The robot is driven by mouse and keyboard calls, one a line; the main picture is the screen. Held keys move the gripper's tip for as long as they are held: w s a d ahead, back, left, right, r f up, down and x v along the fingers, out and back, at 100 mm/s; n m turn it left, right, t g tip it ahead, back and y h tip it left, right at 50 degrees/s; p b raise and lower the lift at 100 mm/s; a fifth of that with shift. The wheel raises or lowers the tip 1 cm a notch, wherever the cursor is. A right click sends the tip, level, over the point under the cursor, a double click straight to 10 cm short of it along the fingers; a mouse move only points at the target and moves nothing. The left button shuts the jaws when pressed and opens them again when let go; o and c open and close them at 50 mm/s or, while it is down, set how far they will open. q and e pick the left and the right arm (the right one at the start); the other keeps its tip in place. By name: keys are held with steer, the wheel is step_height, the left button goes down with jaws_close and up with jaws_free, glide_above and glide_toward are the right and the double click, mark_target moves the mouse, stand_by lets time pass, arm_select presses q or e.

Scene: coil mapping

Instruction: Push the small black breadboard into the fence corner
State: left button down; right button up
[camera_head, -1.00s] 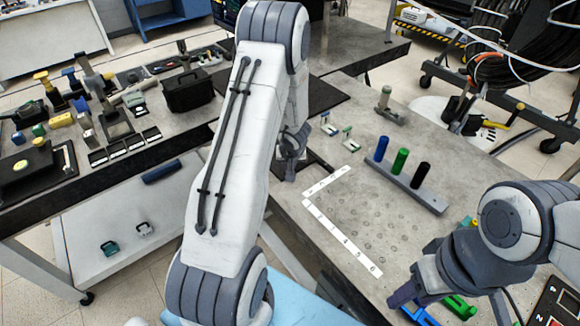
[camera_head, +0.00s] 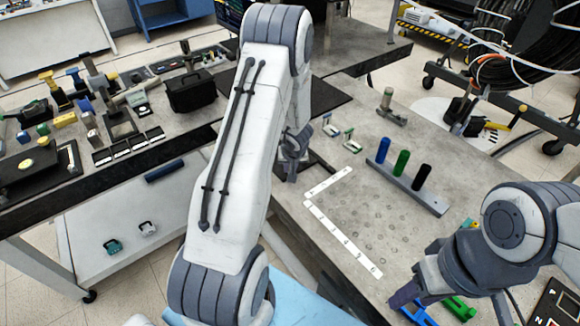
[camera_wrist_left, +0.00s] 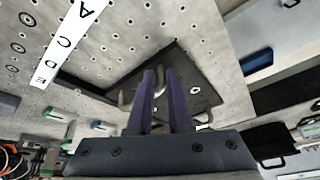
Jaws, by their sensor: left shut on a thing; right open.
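The small black breadboard looks to be the dark, holed plate (camera_wrist_left: 208,92) under my left gripper in the left wrist view. It carries bent metal handles. My left gripper (camera_wrist_left: 160,72) has its purple fingers close together, shut on what looks like one of these handles. In the head view my left gripper (camera_head: 292,168) is at the worktable's left edge, beyond the white strips, with my arm hiding much around it. A thin black angled edge (camera_head: 320,166) shows beside it; I cannot tell if this is fence or plate. My right gripper (camera_head: 402,298) is open at lower right.
White lettered and numbered strips (camera_head: 345,238) form an L on the grey worktable. A bar with blue, green and black posts (camera_head: 420,192) stands to its right. Blue (camera_head: 420,315) and green clips (camera_head: 458,308) lie by my right gripper. A cluttered bench (camera_head: 100,180) is at left.

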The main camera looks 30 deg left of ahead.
arm_select(q)
steer(key=shift+w+a+r, duration=0.2)
steer(key=shift+w+r, duration=0.05)
steer(key=shift+w, duration=0.15)
steer(key=c, duration=0.8)
jaws_free()
steer(key=shift+a+f, duration=0.1)
steer(key=shift+o, duration=0.2)
steer(key=shift+s, duration=0.1)
